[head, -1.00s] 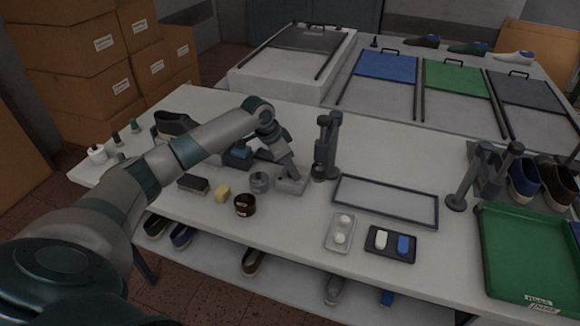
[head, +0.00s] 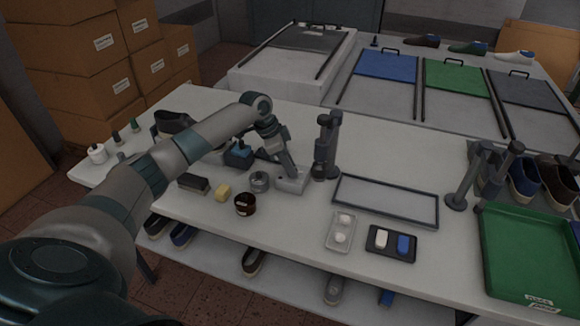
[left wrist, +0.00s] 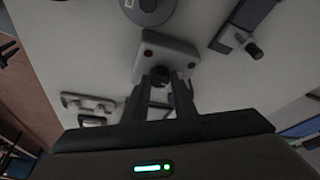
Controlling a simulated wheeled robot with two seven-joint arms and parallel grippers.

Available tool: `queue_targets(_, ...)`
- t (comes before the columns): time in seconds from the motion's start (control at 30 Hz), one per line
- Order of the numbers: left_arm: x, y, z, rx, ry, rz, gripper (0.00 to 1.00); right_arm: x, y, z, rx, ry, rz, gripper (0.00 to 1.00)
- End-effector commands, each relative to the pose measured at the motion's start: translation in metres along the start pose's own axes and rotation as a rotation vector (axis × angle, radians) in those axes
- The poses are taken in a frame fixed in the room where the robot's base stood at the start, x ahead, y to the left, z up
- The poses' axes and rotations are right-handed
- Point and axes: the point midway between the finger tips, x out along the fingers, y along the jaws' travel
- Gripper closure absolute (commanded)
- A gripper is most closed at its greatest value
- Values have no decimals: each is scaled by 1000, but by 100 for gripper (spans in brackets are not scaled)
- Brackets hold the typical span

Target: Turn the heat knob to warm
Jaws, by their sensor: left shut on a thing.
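The heat knob (left wrist: 160,76) is a small dark round knob on a pale grey control box (left wrist: 180,52). The box (head: 293,184) also shows in the head view, on the white table. My left gripper (left wrist: 160,92) reaches down to the box from above and is shut on the knob, one finger on each side of it. In the head view the left gripper (head: 290,172) stands tilted over the box and hides the knob. The knob's setting cannot be read. My right gripper is not in view.
A dark post stand (head: 326,148) rises just right of the box. An empty framed mat (head: 386,200) and green tray (head: 530,252) lie to the right.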

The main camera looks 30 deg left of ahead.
Motion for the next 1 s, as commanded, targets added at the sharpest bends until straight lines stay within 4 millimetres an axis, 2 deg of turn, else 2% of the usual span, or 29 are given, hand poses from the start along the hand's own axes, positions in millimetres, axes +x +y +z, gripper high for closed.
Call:
queue_targets(0.6, 2, -5, -2, 513, 4, 210, 98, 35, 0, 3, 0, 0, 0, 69)
queue_targets(1.0, 0, -6, -3, 680, 3, 279, 98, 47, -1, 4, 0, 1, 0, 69)
